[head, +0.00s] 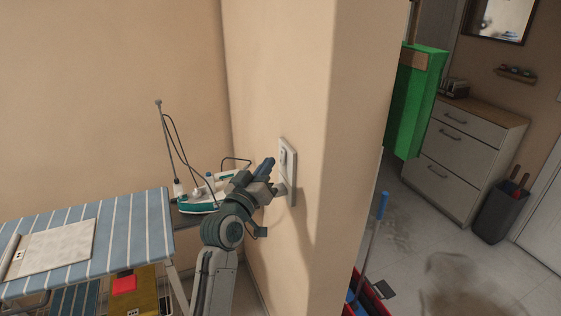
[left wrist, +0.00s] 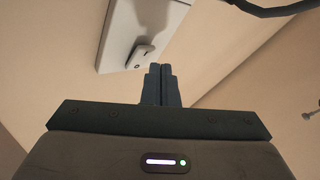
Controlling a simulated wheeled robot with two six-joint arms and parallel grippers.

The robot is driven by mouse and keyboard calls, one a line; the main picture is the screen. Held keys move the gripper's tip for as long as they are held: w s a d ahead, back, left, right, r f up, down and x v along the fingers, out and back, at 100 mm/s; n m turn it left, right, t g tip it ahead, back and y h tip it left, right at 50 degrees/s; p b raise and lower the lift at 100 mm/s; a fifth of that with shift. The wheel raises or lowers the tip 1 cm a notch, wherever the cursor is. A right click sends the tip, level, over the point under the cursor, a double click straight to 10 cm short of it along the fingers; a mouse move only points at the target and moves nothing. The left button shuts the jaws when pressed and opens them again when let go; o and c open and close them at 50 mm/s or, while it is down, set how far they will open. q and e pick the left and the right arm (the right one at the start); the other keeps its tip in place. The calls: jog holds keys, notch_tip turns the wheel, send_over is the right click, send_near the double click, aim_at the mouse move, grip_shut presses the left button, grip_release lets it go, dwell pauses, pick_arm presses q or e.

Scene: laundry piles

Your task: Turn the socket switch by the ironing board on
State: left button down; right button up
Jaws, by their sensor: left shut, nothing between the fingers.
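The white socket plate (head: 291,155) is fixed on the beige wall, right of the ironing board (head: 118,232). In the left wrist view the plate (left wrist: 113,42) shows at the top, with a small pale raised switch (left wrist: 141,57) near its lower edge. My left gripper (head: 267,164) is just in front of the plate in the head view. In the left wrist view its fingers (left wrist: 161,83) are shut and empty, pointing just below and right of the switch. Contact with the switch is not visible. The switch's on or off position cannot be told. My right gripper is not in view.
An iron (head: 200,203) with a cable stands at the board's far end, behind my left arm. The wall corner juts out right of the socket.

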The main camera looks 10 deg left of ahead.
pick_arm(q)
jog(key=shift+d, duration=0.1)
jog(key=shift+w+d, duration=0.2)
jog(key=shift+d, duration=0.05)
jog(key=shift+w+d+f, duration=0.1)
jog(key=shift+w+d, duration=0.1)
jog(key=shift+d, duration=0.05)
dwell(0.7)
jog(key=shift+a, duration=0.1)
jog(key=shift+s+a, duration=0.5)
jog(key=shift+a, duration=0.1)
jog(key=s+a, duration=0.1)
jog(key=s+a+p, duration=0.1)
jog(key=a+p, duration=0.1)
jog(key=a, duration=0.1)
jog(key=shift+s+r, duration=0.4)
